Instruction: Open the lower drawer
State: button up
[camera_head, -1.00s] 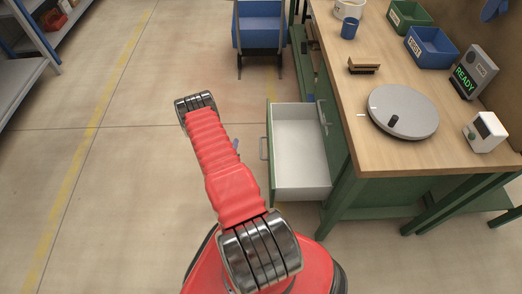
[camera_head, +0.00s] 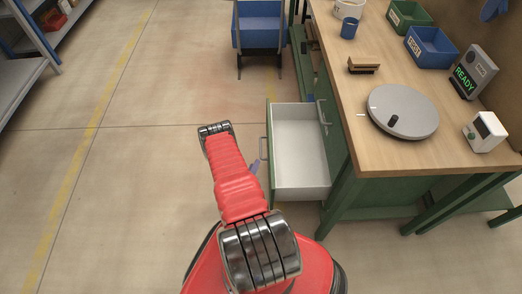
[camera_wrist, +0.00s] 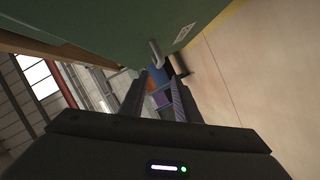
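A drawer (camera_head: 300,160) with a white inside is pulled out of the green workbench in the head view. Its front faces left and carries a grey bar handle (camera_head: 264,149). I cannot tell whether it is the upper or lower drawer. My gripper is mostly hidden behind my red arm; a small bluish part of it (camera_head: 254,166) shows just left of the drawer front. In the wrist view my gripper (camera_wrist: 157,88) has its two fingers apart. A metal handle (camera_wrist: 155,50) on a green face (camera_wrist: 110,25) lies ahead of the fingertips, with no clear contact.
The floor left of the drawer is clear.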

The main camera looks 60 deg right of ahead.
aim_at(261, 148)
jog(key=x, duration=1.3)
jog(key=shift+d+f, duration=0.1)
jog(key=shift+d, duration=0.05)
grip_shut()
dwell(0.5)
